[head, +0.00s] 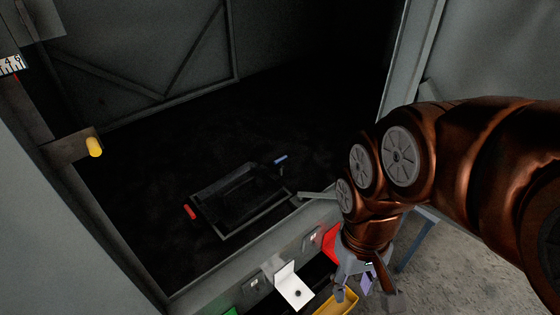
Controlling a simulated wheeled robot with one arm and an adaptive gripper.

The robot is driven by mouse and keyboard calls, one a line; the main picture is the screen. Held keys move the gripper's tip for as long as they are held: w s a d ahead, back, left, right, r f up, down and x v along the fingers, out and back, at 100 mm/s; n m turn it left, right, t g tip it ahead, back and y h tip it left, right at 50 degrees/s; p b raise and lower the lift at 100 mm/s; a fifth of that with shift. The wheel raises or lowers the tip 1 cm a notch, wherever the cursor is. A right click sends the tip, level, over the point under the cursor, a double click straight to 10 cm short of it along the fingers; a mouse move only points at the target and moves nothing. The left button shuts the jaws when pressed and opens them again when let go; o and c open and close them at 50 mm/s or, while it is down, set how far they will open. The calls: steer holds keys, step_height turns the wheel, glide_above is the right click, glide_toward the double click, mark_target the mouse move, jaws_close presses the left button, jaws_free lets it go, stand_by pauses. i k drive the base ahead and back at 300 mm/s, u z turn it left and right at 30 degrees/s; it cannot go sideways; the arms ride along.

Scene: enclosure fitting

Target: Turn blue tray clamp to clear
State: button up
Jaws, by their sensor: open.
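The blue tray clamp (281,159) is a small blue bar at the far right corner of a dark tray, inside the enclosure. The tray (257,219) lies on the dark enclosure floor, with a grey front edge. A red clamp (190,212) shows at the tray's left side. My gripper (366,296) is at the lower right, outside the enclosure's front sill, pointing down. It is open, well apart from the blue clamp. I cannot tell exactly how the blue clamp sits against the tray edge.
A grey front sill (208,289) bounds the enclosure, with a grey bar (316,195) near the tray's right. A yellow knob (94,147) sticks out at left. A yellow bin (338,304), a red part (330,242) and a white bracket (293,288) are by my gripper.

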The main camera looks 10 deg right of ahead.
mark_target(279, 160)
steer(key=k, duration=0.5)
steer(key=z, duration=1.35)
steer(key=i, duration=1.1)
steer(key=u, duration=1.9)
